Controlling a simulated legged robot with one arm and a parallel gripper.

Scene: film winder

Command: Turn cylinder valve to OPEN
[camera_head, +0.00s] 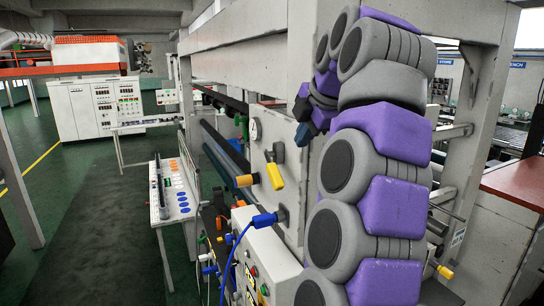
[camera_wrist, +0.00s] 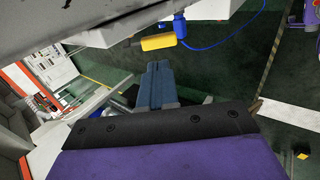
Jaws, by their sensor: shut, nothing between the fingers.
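A yellow-handled valve (camera_head: 274,177) is on the pale machine panel in the head view, its handle tilted down. I cannot tell which is the cylinder valve, and no OPEN mark is legible. My gripper (camera_head: 303,134) is up and right of the yellow-handled valve, apart from it. In the wrist view my gripper (camera_wrist: 158,70) has its blue fingers together and empty. A yellow handle (camera_wrist: 158,43) and a blue fitting (camera_wrist: 180,28) show beyond the fingertips, not visibly touched.
A round gauge (camera_head: 255,131) is on the panel above the valves. A control box (camera_head: 262,268) with buttons and a blue cable stands below. A narrow control desk (camera_head: 178,190) is to the left. The green floor (camera_head: 85,205) is clear further left.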

